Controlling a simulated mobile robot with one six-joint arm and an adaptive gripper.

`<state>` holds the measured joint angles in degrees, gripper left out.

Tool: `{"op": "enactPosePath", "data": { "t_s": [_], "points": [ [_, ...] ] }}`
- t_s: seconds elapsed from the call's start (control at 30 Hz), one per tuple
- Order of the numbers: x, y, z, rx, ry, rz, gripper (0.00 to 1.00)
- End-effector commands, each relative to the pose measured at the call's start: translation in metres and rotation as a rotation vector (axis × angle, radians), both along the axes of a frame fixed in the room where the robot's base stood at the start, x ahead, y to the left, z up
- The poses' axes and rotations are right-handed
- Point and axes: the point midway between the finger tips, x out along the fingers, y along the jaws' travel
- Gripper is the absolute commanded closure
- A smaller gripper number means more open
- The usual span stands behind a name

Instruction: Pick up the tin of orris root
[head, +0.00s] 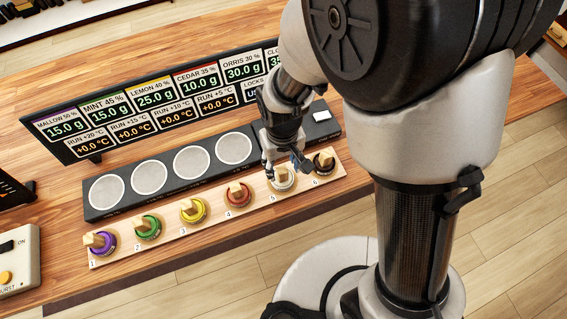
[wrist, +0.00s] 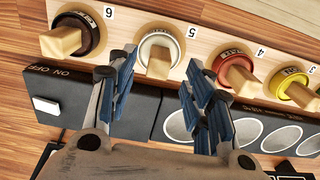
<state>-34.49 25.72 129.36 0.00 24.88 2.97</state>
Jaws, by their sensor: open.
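A white round piece with a wooden block handle stands at position 5 on the wooden strip, in the head view (head: 283,181) and in the wrist view (wrist: 158,52). The fifth display column reads ORRIS 30 %, which fits this place; I cannot read the piece's own label. I see no other thing that looks like an orris tin. My gripper (head: 283,163) is open and empty, low over position 5. In the wrist view its blue-padded fingers (wrist: 160,88) are spread, one on each side of the handle's line. I cannot tell whether they touch it.
Dark (wrist: 78,33) and red (wrist: 236,72) pieces flank it closely; yellow, green and purple ones stand further left. A black base with round pale pads (head: 233,149) and a white switch (wrist: 46,105) lies behind. The display panel (head: 150,105) stands at the back. A control box (head: 20,262) is far left.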

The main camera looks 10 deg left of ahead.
Motion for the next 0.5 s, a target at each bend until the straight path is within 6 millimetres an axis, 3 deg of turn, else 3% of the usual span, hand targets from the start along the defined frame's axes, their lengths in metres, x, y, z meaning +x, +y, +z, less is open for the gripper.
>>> {"op": "enactPosePath", "data": {
  "t_s": [0.3, 0.5],
  "points": [
    [0.004, 0.001, -0.044, -0.002, 0.002, -0.001, 0.53],
    [0.004, 0.002, -0.05, -0.001, -0.002, -0.001, 0.53]
  ]
}}
